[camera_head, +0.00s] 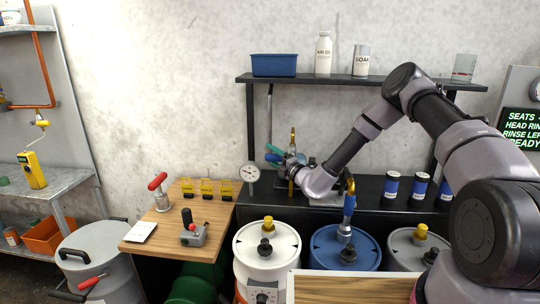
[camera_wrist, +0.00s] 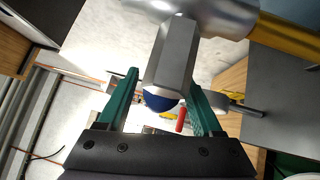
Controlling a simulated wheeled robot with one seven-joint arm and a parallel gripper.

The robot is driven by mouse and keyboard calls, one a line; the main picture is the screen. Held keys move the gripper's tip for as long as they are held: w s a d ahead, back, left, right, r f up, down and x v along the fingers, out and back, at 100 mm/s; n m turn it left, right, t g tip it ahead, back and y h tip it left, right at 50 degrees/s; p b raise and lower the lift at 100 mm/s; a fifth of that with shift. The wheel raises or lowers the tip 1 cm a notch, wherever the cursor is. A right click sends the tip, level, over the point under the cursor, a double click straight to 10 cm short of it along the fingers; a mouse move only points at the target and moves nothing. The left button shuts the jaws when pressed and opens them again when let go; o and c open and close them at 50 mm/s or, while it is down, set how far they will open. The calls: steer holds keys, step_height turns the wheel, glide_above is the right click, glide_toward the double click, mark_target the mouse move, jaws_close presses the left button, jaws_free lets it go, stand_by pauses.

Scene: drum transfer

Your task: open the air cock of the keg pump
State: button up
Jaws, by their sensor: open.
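My gripper (camera_head: 276,157) is at the back bench, beside the wall and left of the shelf's middle. In the wrist view my gripper (camera_wrist: 164,82) has its two teal fingers apart. A grey faceted metal piece with a dark blue rounded end (camera_wrist: 165,62) shows between them; contact cannot be told. It runs up to a silver cylindrical body (camera_wrist: 215,15) with a yellow-brass pipe (camera_wrist: 285,38) beyond. A small brass upright (camera_head: 292,136) shows just behind my gripper in the head view. Which part is the air cock, and its setting, I cannot tell.
A blue drum (camera_head: 345,256) carries a blue pump (camera_head: 349,208) with a brass top. A white drum (camera_head: 267,248) and a grey drum (camera_head: 400,255) flank it. A round gauge (camera_head: 250,173) stands left of my gripper. The shelf (camera_head: 400,83) is overhead.

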steer(key=shift+w+a+r, duration=0.1)
steer(key=shift+w+a, duration=0.3)
jaws_close()
stand_by(1.3)
